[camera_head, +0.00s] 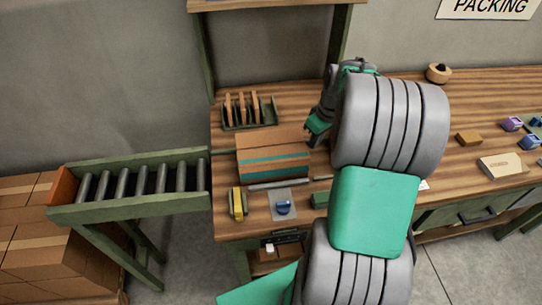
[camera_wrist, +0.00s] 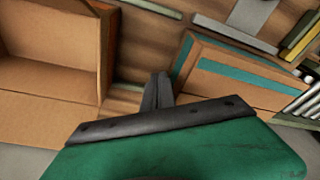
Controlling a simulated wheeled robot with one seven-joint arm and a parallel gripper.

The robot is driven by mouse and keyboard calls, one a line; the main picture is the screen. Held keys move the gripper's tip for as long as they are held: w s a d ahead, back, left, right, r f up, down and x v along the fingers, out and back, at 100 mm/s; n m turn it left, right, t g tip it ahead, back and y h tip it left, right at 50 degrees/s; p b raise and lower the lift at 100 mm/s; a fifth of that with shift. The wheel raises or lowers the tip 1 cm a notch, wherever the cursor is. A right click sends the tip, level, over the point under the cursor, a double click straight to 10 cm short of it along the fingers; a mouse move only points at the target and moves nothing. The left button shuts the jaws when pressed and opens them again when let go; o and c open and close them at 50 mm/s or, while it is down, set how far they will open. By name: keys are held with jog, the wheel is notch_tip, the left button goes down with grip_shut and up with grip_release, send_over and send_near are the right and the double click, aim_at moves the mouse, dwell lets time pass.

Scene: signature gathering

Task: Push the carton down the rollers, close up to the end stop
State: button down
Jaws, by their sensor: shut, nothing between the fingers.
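The carton (camera_head: 272,140), brown with a teal stripe, sits on the wooden bench at the right end of the roller track; it also shows in the wrist view (camera_wrist: 235,87). The roller track (camera_head: 140,206) has a green frame and grey rollers, runs off to the left and is empty. Its orange end stop (camera_head: 62,187) stands at the far left end. My gripper (camera_head: 312,138) is shut and empty, just right of the carton; its fingers (camera_wrist: 158,92) show beside the carton in the wrist view. I cannot tell whether they touch it.
An open cardboard box (camera_wrist: 45,75) lies on the other side of my fingers in the wrist view. A rack (camera_head: 250,122) stands behind the carton. A yellow tool (camera_head: 237,204) and a blue item on a grey pad (camera_head: 284,208) lie in front.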

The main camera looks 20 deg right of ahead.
aim_at(250, 156)
jog(key=shift+f+b, duration=1.15)
jog(key=shift+f, duration=0.5)
jog(key=shift+w+a, duration=0.85)
jog(key=shift+a, duration=2.4)
jog(key=shift+w+a, duration=0.8)
jog(key=shift+a, duration=2.4)
jog(key=shift+w+a, duration=0.85)
jog(key=shift+a, duration=2.4)
